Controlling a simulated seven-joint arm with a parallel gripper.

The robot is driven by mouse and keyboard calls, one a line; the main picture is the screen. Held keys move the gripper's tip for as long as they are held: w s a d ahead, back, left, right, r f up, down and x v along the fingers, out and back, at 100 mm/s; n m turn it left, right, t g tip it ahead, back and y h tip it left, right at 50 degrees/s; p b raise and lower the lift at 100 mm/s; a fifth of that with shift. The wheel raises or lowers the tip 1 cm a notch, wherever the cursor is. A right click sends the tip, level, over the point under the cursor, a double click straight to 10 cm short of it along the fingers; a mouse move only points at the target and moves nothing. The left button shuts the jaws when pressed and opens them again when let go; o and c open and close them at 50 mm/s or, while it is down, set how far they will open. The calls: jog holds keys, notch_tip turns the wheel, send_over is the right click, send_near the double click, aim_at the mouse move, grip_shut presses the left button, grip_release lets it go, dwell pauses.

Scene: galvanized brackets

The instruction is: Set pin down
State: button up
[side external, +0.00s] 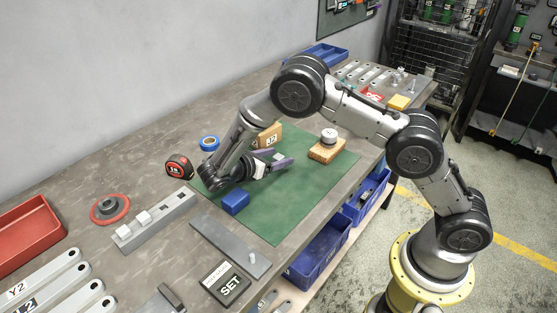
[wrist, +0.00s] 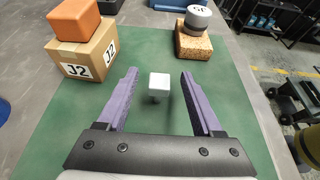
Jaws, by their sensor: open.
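A pin with a white cube head (wrist: 159,82) and a short stem is over the green mat (side external: 295,205), between the fingers of my gripper (wrist: 159,74). The purple fingers are spread wide, with a gap on each side of the pin. I cannot tell whether the stem's foot touches the mat. In the side external view my gripper (side external: 277,158) lies low over the mat, its fingers pointing right, and a small white head shows there. Two similar white heads (side external: 143,218) sit on a grey bar at the left. A dark plate (side external: 226,284) reads SET.
A J2 box (wrist: 88,57) bearing an orange block (wrist: 75,20) stands ahead left. A cork block (wrist: 194,43) with a grey weight (wrist: 198,19) stands ahead right. A blue block (side external: 235,202) is near my wrist. The mat's front part is clear.

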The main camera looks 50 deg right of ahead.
jog(key=x, duration=0.4)
jog(key=shift+f, duration=0.3)
grip_shut()
